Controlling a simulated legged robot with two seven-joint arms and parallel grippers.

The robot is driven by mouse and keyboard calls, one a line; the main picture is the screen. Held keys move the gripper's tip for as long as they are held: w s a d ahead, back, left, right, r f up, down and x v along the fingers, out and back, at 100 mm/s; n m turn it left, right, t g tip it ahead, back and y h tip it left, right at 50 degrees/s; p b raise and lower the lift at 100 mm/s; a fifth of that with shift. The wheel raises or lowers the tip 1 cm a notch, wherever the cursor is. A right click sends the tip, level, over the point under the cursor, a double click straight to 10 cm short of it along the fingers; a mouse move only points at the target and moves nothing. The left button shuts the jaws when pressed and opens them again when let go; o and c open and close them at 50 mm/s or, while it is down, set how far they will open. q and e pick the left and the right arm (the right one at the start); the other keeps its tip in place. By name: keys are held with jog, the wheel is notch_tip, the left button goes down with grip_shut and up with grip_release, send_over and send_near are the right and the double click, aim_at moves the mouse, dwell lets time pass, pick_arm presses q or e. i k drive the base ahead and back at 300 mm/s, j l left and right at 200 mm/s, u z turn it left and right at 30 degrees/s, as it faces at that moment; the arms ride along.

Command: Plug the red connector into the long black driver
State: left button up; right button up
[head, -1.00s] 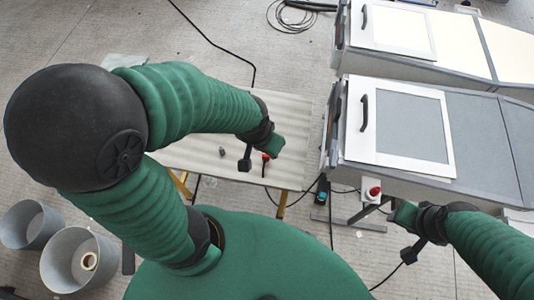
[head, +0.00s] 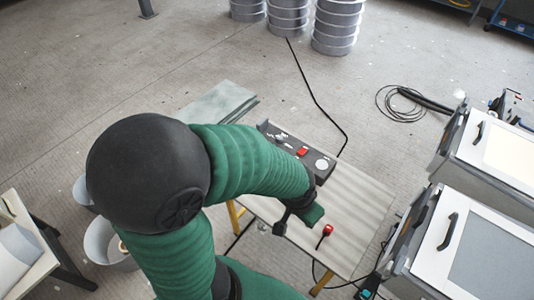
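The red connector (head: 327,230) lies on the pale ribbed table (head: 362,200), with a short dark tail below it. A long black box with a red switch and a white dial, probably the driver (head: 318,157), lies along the table's far edge. My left arm hides part of it. My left gripper (head: 297,220) hangs over the table, just left of the connector and apart from it. Its fingers are seen from above, and their gap is unclear. My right gripper is out of view.
A small grey piece (head: 262,227) is near the table's left side. Grey moulds with handled lids (head: 500,250) stand close at the right. A black cable (head: 312,90) runs over the floor behind. Metal drums (head: 337,25) stand far back.

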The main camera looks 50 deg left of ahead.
aim_at(323, 166)
jog(key=u, duration=1.15)
